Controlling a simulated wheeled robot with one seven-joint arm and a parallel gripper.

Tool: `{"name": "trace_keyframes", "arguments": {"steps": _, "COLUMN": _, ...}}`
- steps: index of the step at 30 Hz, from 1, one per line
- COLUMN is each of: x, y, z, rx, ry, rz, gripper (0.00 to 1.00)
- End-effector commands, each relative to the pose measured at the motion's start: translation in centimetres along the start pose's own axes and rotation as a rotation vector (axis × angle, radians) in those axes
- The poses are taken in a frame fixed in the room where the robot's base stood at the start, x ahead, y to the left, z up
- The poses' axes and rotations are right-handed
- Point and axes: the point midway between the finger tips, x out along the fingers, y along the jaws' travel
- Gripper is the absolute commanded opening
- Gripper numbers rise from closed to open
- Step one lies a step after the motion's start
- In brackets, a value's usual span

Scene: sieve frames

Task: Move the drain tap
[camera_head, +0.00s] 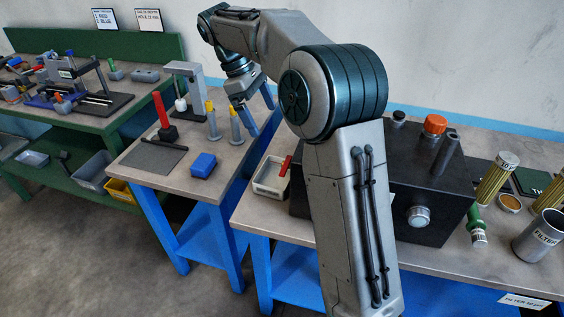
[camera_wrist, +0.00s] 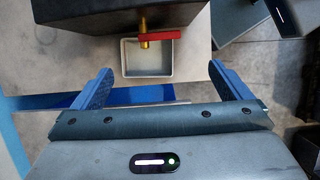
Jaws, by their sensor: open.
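The drain tap (camera_wrist: 172,37) has a red lever on a brass spout at the side of the black tank (camera_wrist: 80,15). In the wrist view it lies beyond and between my fingertips, with the lever pointing right. A pale tray (camera_wrist: 146,60) sits below the tap. My gripper (camera_wrist: 161,70) has its two blue fingers wide apart and empty. In the head view my gripper (camera_head: 262,118) is over the gap between the benches, apart from the tap.
The left bench holds a blue block (camera_head: 203,165), a red-handled tool (camera_head: 162,115) and yellow-topped posts. On the tank is an orange cap (camera_head: 435,124). Filters and a grey cup (camera_head: 537,236) stand at the right. The gap between the benches is clear.

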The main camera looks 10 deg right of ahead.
Motion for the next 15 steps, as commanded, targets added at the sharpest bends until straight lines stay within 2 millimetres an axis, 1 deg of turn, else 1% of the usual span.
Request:
{"name": "trace_keyframes", "arguments": {"steps": 5, "x": 0.9, "y": 0.3, "z": -0.2, "rx": -0.011, "ry": -0.007, "rz": -0.004, "gripper": 0.97}}
{"name": "trace_keyframes", "arguments": {"steps": 8, "x": 2.2, "y": 0.2, "z": -0.2, "rx": -0.01, "ry": -0.007, "rz": -0.005, "gripper": 0.97}}
{"name": "trace_keyframes", "arguments": {"steps": 11, "x": 4.1, "y": 0.2, "z": -0.2, "rx": -0.01, "ry": -0.008, "rz": -0.006, "gripper": 0.97}}
{"name": "trace_keyframes", "arguments": {"steps": 15, "x": 7.2, "y": 0.2, "z": -0.2, "rx": -0.009, "ry": -0.008, "rz": -0.006, "gripper": 0.97}}
